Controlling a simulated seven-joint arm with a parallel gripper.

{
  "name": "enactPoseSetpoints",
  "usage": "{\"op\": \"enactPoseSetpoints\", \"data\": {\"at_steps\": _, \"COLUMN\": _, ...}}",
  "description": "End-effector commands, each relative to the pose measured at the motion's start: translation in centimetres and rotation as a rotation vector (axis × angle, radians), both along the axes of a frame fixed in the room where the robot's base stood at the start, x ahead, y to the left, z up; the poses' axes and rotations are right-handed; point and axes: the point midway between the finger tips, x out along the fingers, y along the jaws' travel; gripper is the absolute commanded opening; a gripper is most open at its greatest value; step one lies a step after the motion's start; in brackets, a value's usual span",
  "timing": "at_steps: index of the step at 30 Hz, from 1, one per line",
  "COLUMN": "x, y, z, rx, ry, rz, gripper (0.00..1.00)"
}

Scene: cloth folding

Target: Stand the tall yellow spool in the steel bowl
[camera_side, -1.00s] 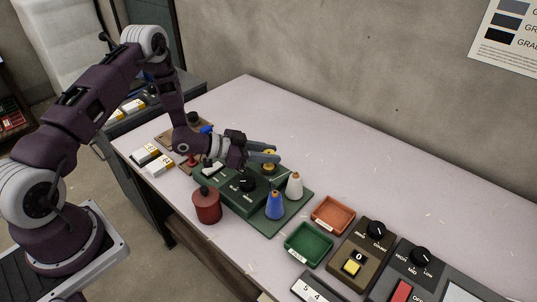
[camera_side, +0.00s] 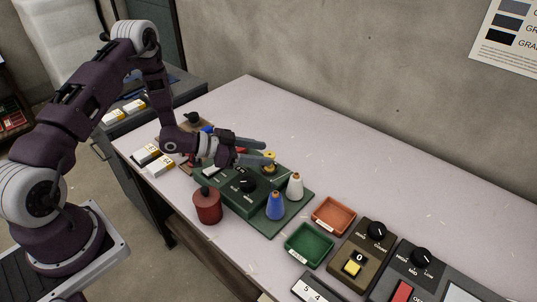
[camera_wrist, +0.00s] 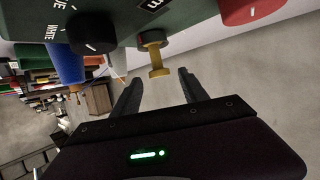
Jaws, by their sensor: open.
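A yellow spool (camera_side: 270,166) stands at the far edge of the green board, partly behind my gripper. In the wrist view, a yellow spool (camera_wrist: 154,57) with wide ends shows just ahead of the gap between my fingers, not gripped. My gripper (camera_side: 264,153) is open and empty, its fingers reaching right, close to the spool. Both fingers also show apart in the wrist view (camera_wrist: 158,77). I cannot tell the exact gap between fingers and spool. No steel bowl is seen in either view.
On the green board (camera_side: 297,209) stand a blue spool (camera_side: 275,206), a white spool (camera_side: 295,187) and a green dial box (camera_side: 225,184). A red canister (camera_side: 207,206) stands in front. Orange (camera_side: 333,215) and green (camera_side: 309,245) trays lie right. The table's back is clear.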

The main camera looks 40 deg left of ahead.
Motion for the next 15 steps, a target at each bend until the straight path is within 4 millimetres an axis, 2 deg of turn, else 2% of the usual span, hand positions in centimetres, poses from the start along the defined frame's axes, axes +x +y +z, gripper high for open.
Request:
{"op": "enactPoseSetpoints", "data": {"at_steps": 3, "x": -2.6, "y": 1.9, "z": 1.3, "rx": 0.0, "ry": 0.001, "rz": 0.006, "gripper": 0.51}}
{"op": "enactPoseSetpoints", "data": {"at_steps": 7, "x": -5.0, "y": 3.4, "z": 2.5, "rx": 0.0, "ry": 0.001, "rz": 0.004, "gripper": 0.51}}
{"op": "enactPoseSetpoints", "data": {"at_steps": 11, "x": -6.4, "y": 4.3, "z": 3.2, "rx": 0.0, "ry": 0.0, "rz": 0.001, "gripper": 0.51}}
{"op": "enactPoseSetpoints", "data": {"at_steps": 15, "x": -6.8, "y": 4.5, "z": 3.3, "rx": 0.001, "ry": -0.001, "rz": 0.0, "gripper": 0.51}}
